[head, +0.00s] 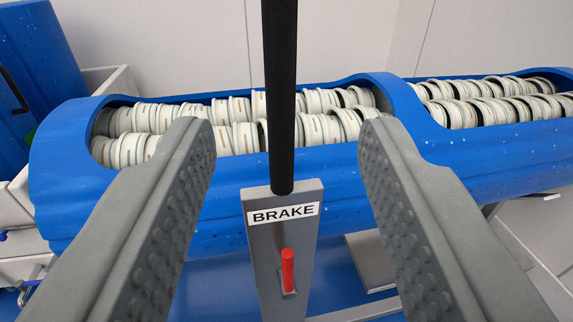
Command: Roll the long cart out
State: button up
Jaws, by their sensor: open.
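The long cart is a blue tub carrier (330,172) lying across the view, with rows of white ring-shaped parts (240,118) in its openings. In front of it stands a grey post (262,248) with a white BRAKE label (283,214) and a short red lever (288,270) below the label. A black upright bar (281,90) rises from the top of the post. My gripper (278,140) is open, with one grey studded finger on each side of the black bar. I see no contact between the fingers and the bar.
Another blue body (40,60) stands at the upper left beside white box-like parts (110,80). Pale wall panels (330,40) are behind the carrier. Blue floor or base (210,285) shows below, with grey and white frame parts at the lower right.

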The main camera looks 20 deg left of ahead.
jog(key=shift+s+d, duration=0.3)
jog(key=shift+s, duration=0.35)
